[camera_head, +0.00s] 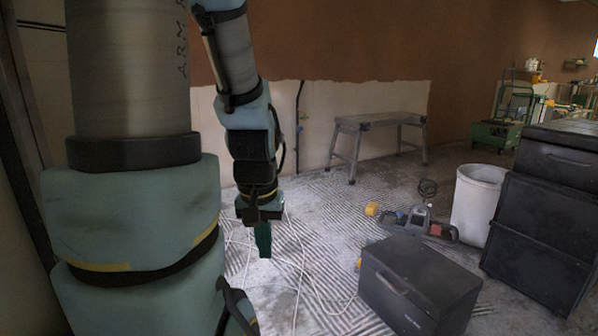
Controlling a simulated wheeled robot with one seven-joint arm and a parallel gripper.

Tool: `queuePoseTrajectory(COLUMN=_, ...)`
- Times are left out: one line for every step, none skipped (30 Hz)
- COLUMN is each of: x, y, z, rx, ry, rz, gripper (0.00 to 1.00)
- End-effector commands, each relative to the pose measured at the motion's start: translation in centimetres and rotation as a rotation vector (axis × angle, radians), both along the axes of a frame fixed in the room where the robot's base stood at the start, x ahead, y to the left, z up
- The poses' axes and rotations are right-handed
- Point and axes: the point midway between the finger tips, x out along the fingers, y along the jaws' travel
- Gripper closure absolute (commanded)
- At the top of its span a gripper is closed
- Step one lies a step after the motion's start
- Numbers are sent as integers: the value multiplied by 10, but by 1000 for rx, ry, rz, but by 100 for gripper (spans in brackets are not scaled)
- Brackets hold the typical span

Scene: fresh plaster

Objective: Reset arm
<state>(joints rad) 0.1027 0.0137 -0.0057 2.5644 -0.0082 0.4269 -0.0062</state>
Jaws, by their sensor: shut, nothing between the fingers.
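My arm fills the left side of the head view, bent over at the top and hanging down towards the floor. My gripper (263,240) is at its lower end, pointing down, with dark green fingers. The fingers look shut, with nothing between them. It hangs clear of the objects around it, in front of the striped floor.
A black toolbox (415,285) stands on the floor to the right, with a mixer tool (425,222) behind it. A white bucket (478,203) stands beside black stacked drawers (545,225). A grey work bench (380,122) stands by the wall. A white cable (300,262) lies below my gripper.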

Motion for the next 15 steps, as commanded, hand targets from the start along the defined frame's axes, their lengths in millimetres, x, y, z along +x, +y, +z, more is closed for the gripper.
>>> queuePoseTrajectory(x=1, y=0, z=20, rx=0, ry=1, rz=-1, gripper=100)
queuePoseTrajectory(x=1, y=0, z=26, rx=0, ry=0, rz=-2, gripper=100)
queuePoseTrajectory(x=1, y=0, z=32, rx=0, ry=0, rz=-2, gripper=100)
queuePoseTrajectory(x=2, y=0, z=39, rx=1, ry=0, rz=-2, gripper=100)
queuePoseTrajectory(x=2, y=0, z=45, rx=1, ry=0, rz=-3, gripper=100)
queuePoseTrajectory(x=2, y=0, z=54, rx=1, ry=-1, rz=-3, gripper=100)
queuePoseTrajectory(x=2, y=0, z=60, rx=1, ry=-1, rz=-3, gripper=100)
queuePoseTrajectory(x=2, y=0, z=68, rx=1, ry=-1, rz=-3, gripper=100)
queuePoseTrajectory(x=2, y=0, z=78, rx=1, ry=-1, rz=-4, gripper=100)
queuePoseTrajectory(x=2, y=0, z=87, rx=1, ry=-2, rz=-4, gripper=100)
queuePoseTrajectory(x=2, y=0, z=96, rx=1, ry=-2, rz=-4, gripper=100)
queuePoseTrajectory(x=2, y=0, z=109, rx=1, ry=-2, rz=-4, gripper=100)
queuePoseTrajectory(x=2, y=0, z=119, rx=1, ry=-2, rz=-4, gripper=100)
queuePoseTrajectory(x=2, y=0, z=129, rx=1, ry=-2, rz=-4, gripper=100)
queuePoseTrajectory(x=2, y=0, z=141, rx=1, ry=-2, rz=-4, gripper=100)
